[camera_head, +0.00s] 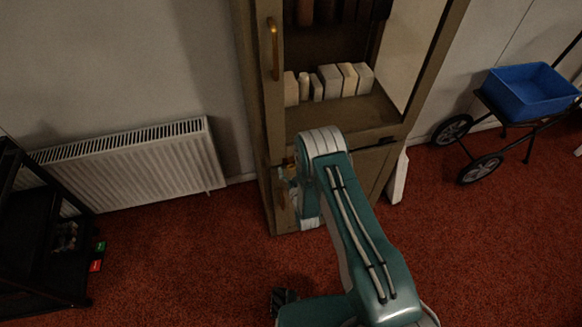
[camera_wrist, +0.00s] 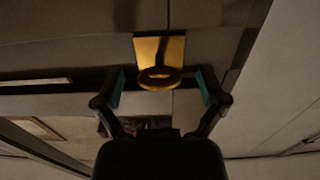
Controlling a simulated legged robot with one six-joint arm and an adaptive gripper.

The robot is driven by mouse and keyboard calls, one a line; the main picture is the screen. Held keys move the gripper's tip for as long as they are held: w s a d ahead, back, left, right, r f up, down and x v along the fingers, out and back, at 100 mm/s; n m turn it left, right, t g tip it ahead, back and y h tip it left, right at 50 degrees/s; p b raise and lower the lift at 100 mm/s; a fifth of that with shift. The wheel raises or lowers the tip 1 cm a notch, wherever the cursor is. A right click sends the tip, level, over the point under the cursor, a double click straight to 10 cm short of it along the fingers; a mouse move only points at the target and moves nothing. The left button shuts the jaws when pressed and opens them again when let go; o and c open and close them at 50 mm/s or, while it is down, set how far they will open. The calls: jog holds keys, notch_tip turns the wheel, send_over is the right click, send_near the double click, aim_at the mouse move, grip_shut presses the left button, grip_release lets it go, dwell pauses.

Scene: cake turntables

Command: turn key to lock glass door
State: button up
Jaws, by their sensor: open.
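In the wrist view, a brass key (camera_wrist: 160,82) with a ring-shaped bow stands out from a square brass lock plate (camera_wrist: 147,50). My gripper (camera_wrist: 162,84) is open, one finger on each side of the key's bow, with a gap on both sides. In the head view, the glass door (camera_head: 412,45) belongs to a tall brown cabinet and has a brass handle (camera_head: 273,48) on its left. It looks closed. My arm reaches to the cabinet's lower left front and hides most of the gripper and lock there.
White book-like blocks (camera_head: 330,82) stand on a shelf inside the cabinet. A white radiator (camera_head: 130,165) is on the left wall, with a black rack (camera_head: 30,240) before it. A cart with a blue tub (camera_head: 530,92) stands right. Red carpet around is mostly clear.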

jog(key=shift+w, duration=0.2)
jog(key=shift+c, duration=0.3)
jog(key=c, duration=1.1)
